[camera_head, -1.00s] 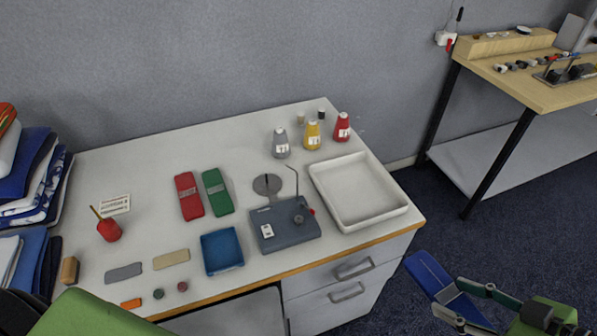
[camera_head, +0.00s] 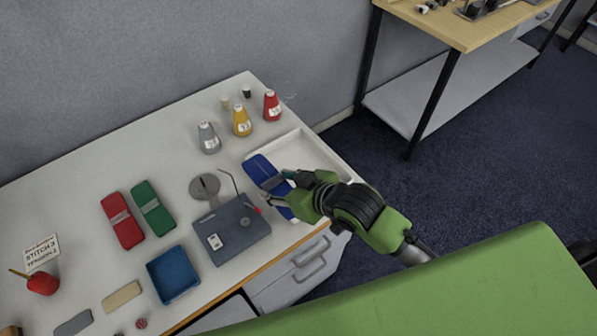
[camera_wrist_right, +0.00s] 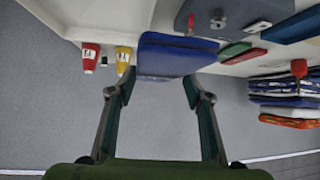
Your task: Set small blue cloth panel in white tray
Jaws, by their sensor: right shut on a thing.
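The small blue cloth panel (camera_head: 262,170) is in my right gripper (camera_head: 281,189), which is shut on it. In the head view the panel overlaps the left part of the white tray (camera_head: 320,150). Its height above the tray floor is hard to tell. My gripper and arm hide the tray's near part. In the right wrist view the panel (camera_wrist_right: 178,55) lies flat between the fingertips of my right gripper (camera_wrist_right: 160,84). My left gripper is not in view.
A grey-blue device (camera_head: 232,228) with a thin upright rod stands just left of the tray. Grey, yellow and red thread cones (camera_head: 241,121) stand behind it. Red and green blocks (camera_head: 122,220) and a blue tray (camera_head: 173,275) lie further left.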

